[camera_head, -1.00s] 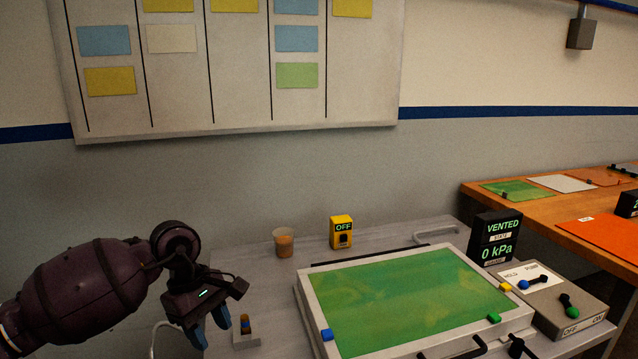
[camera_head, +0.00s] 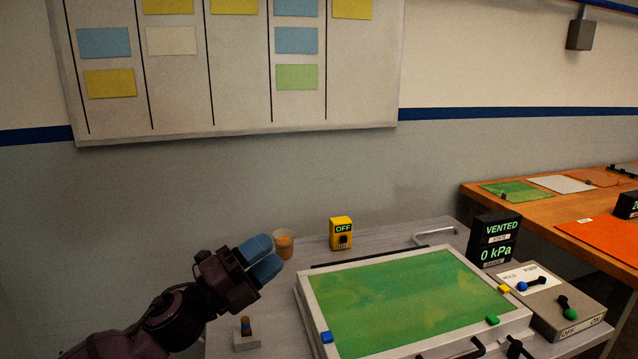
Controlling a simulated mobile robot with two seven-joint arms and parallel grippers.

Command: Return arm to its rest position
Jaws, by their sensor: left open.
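My left gripper (camera_head: 266,259) is at the lower left, with blue fingers pointing up and to the right. It is open, and I see nothing held in it. Its fingertips appear close to a cup of orange-brown liquid (camera_head: 284,238), partly overlapping it in the picture; I cannot tell whether they touch. My purple left arm comes in from the bottom left. My right gripper is not in view.
A small stand (camera_head: 246,342) sits below the gripper.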

